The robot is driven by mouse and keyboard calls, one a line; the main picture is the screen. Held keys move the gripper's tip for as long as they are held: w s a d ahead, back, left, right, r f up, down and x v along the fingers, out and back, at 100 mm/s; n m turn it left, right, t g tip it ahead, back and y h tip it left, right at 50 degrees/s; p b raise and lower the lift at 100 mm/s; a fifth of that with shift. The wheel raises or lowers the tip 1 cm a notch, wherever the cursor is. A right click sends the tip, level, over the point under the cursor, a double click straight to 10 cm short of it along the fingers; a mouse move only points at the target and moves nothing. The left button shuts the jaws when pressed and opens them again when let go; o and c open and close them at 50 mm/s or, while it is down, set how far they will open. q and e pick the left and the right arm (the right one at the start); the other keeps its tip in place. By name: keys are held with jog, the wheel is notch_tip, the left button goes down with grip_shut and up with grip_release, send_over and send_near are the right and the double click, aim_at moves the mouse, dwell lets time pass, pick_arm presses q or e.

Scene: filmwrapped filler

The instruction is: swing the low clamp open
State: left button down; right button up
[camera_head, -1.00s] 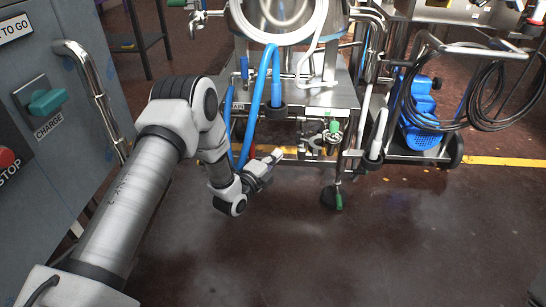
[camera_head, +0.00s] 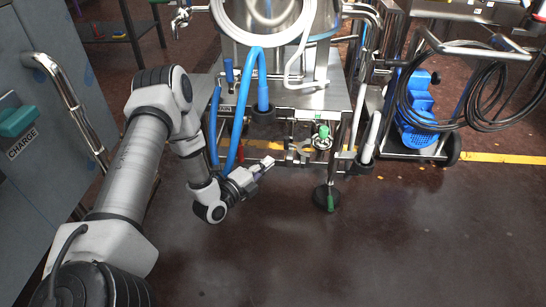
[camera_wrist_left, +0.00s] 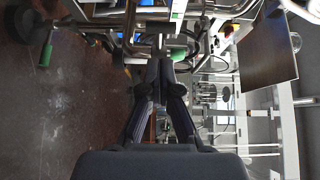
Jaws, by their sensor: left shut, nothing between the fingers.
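The low pipework with metal clamp-like fittings (camera_head: 301,151) hangs under the steel tank cart (camera_head: 335,97), left of a green-topped valve (camera_head: 322,139). Which fitting is the low clamp, and whether it is closed, I cannot tell at this size. My left gripper (camera_head: 268,162) reaches in from the left, below the cart's shelf, its tip a little left of the fittings and apparently apart from them. In the left wrist view its fingers (camera_wrist_left: 160,65) meet at the tips, shut and empty, pointing at metal pipework with a green part (camera_wrist_left: 177,54). My right gripper is out of view.
Blue hoses (camera_head: 241,110) hang close behind my left gripper. A caster (camera_head: 326,197) stands at the cart's front. A trolley with a blue pump (camera_head: 418,112) and coiled black cable is at right. A grey cabinet (camera_head: 38,165) stands left. The floor in front is clear.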

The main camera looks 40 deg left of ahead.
aim_at(285, 145)
pick_arm(q)
jog(key=w+b, duration=0.1)
jog(key=w, duration=0.1)
jog(key=w+b, duration=0.1)
jog(key=w, duration=0.4)
jog(key=shift+w+d+b, duration=0.2)
jog(key=shift+d+b, duration=0.1)
jog(key=shift+b, duration=0.1)
jog(key=shift+w+a+r+p, duration=0.25)
jog(key=shift+w+a+p, duration=0.15)
jog(key=shift+p, duration=0.4)
jog(key=shift+w+a+f, duration=0.1)
jog(key=shift+a+f, duration=0.05)
jog(key=shift+f, duration=0.05)
jog(key=shift+f, duration=0.1)
